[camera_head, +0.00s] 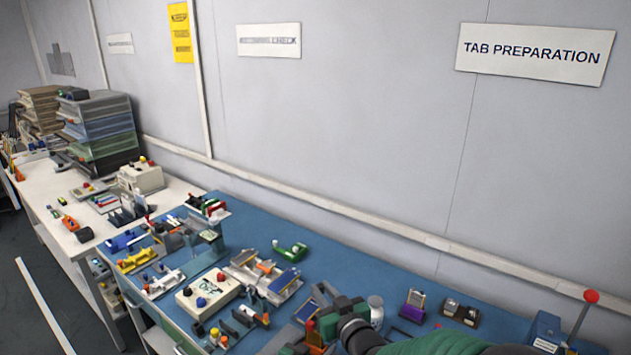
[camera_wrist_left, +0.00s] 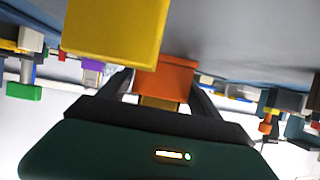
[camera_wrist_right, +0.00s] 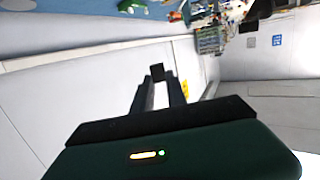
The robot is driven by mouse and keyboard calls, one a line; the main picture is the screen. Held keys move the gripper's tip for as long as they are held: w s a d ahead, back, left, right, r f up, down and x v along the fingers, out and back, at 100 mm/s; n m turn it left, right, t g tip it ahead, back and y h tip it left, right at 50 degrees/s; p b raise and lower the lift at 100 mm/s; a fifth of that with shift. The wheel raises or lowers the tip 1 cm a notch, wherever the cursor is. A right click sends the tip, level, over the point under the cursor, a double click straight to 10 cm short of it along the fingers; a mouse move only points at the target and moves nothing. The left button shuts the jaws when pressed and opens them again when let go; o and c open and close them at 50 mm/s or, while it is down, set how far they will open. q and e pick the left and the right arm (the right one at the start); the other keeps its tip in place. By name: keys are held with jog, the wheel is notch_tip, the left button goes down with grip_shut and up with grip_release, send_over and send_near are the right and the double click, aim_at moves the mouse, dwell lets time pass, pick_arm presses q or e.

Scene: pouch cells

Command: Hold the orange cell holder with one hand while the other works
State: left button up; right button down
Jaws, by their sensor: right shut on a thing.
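An orange block (camera_wrist_left: 163,80), which looks like the orange cell holder, stands between the spread fingers of my left gripper (camera_wrist_left: 163,88) in the left wrist view. Whether the fingers touch it is unclear. A large yellow block (camera_wrist_left: 115,30) hides part of that view. In the head view a small orange piece (camera_head: 315,337) shows at the bottom edge, where my left gripper is mostly cut off. My right gripper (camera_wrist_right: 158,82) is shut on a small dark piece (camera_wrist_right: 157,71) at its tips. The right gripper also shows in the head view (camera_head: 332,315), above the blue bench.
The blue bench (camera_head: 350,265) carries several fixtures, including a cream control box (camera_head: 207,294) and a green clamp (camera_head: 290,250). A glass jar (camera_head: 376,308) stands close to my right gripper. A red-knobbed lever (camera_head: 590,297) rises at the right. The bench's back strip is mostly clear.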

pick_arm(q)
jog(key=shift+o, duration=1.1)
jog(key=shift+s, duration=0.1)
